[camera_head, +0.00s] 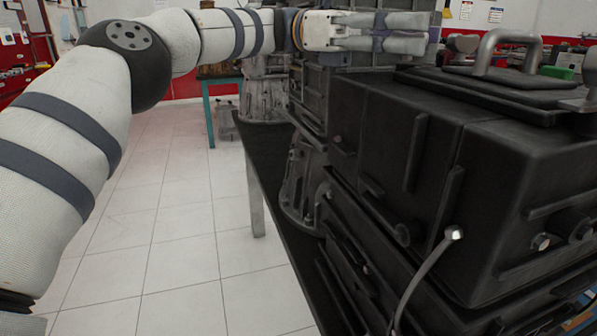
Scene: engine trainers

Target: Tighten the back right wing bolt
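A large black engine block (410,170) fills the right side. On its top is a flat black cover (490,88) with a grey arched handle (500,42). A grey knob-like part (462,43) stands behind the cover, left of the handle. Another grey part (588,92) is cut by the right edge. I cannot tell which of these, if any, is the back right wing bolt. My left gripper (412,32) reaches across the top of the view, fingers pointing right toward the knob-like part. Its fingers lie close together, and the gap is unclear. My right gripper is not in view.
The engine rests on a dark table (262,165). A grey bell-shaped housing (305,185) sits left of the block, another (264,95) farther back. Tiled floor (150,230) on the left is clear.

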